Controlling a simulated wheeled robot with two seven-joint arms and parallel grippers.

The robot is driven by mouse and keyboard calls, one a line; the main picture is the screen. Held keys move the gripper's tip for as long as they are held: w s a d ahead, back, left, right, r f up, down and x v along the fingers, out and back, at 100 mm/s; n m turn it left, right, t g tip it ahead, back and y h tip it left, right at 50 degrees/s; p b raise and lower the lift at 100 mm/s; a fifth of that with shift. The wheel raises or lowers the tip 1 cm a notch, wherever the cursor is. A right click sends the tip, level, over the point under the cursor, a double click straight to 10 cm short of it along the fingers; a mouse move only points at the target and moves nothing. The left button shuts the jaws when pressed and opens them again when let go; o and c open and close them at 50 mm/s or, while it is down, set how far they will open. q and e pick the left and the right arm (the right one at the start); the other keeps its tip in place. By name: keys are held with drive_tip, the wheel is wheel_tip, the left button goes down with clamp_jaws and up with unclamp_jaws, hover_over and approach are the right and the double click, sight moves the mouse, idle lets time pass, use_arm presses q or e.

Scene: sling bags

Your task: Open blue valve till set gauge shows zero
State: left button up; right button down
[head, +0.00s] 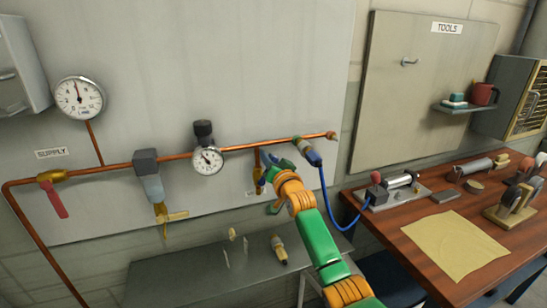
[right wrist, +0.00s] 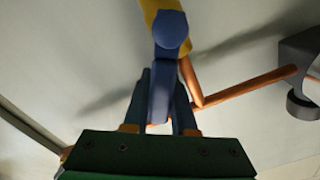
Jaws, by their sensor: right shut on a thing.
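The blue valve (right wrist: 168,32) has a blue handle and a yellow body in the right wrist view. In the head view it (head: 257,172) hangs below the copper pipe, mostly hidden by my right gripper (head: 267,174). In the right wrist view my right gripper (right wrist: 161,92) is shut on the blue handle, one dark finger on each side. A round white gauge (head: 208,161) under a black knob sits on the pipe to the left, probably the set gauge. Its needle points to the upper left; its numbers are too small to read. My left gripper is not in view.
A larger gauge (head: 79,99), a red-handled valve (head: 54,198) and a grey filter with a yellow drain valve (head: 172,216) are farther left. A blue hose (head: 329,205) runs from the coupling to the wooden bench (head: 395,222). A grey shelf (head: 195,275) is below the pipe.

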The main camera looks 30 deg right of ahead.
sight(253, 152)
drive_tip(key=n, duration=0.1)
drive_tip(key=a+n, duration=0.1)
drive_tip(key=n+p, duration=0.1)
drive_tip(key=shift+w+a+r, duration=0.2)
drive_tip(key=shift+a+r, duration=0.05)
drive_tip(key=shift+a, duration=0.15)
drive_tip(key=shift+w+a+n, duration=0.1)
drive_tip(key=shift+a+n, duration=0.3)
drive_tip(key=shift+n, duration=0.45)
drive_tip(key=shift+w+a+n, duration=0.1)
drive_tip(key=shift+a+n, duration=0.25)
drive_tip(key=shift+n, duration=0.5)
drive_tip(key=c, duration=0.9)
unclamp_jaws()
drive_tip(key=shift+o, duration=0.9)
drive_tip(key=shift+p, duration=0.3)
drive_tip(key=shift+r, duration=0.1)
drive_tip(key=v, duration=0.7)
drive_tip(key=shift+b, duration=0.45)
